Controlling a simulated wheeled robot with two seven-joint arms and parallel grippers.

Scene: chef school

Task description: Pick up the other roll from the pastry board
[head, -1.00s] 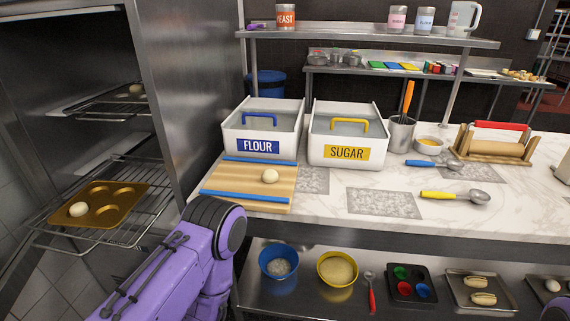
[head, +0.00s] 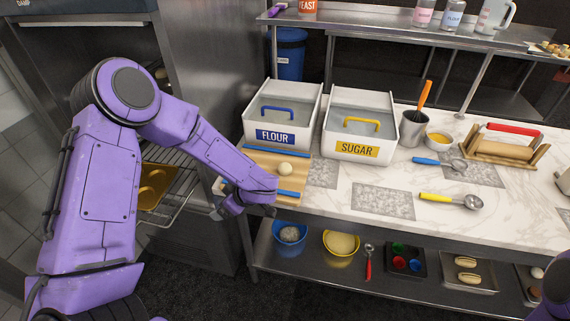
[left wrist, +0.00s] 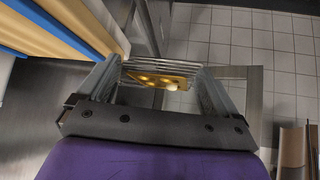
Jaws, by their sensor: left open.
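A pale round roll (head: 285,169) rests on the wooden pastry board (head: 262,158), which has blue strips along its edges. My left gripper (head: 222,190) is at the board's left front edge, apart from the roll, and points away from it to the left. In the left wrist view its fingers (left wrist: 162,66) are spread with nothing held. The board's edge and a blue strip (left wrist: 50,30) show at upper left there; the roll on the board does not. My right gripper is out of view.
A golden muffin tin (head: 154,186) sits on the oven rack, partly behind my left arm; the left wrist view shows another roll (left wrist: 171,87) in it. The flour bin (head: 283,112) and sugar bin (head: 357,122) stand behind the board.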

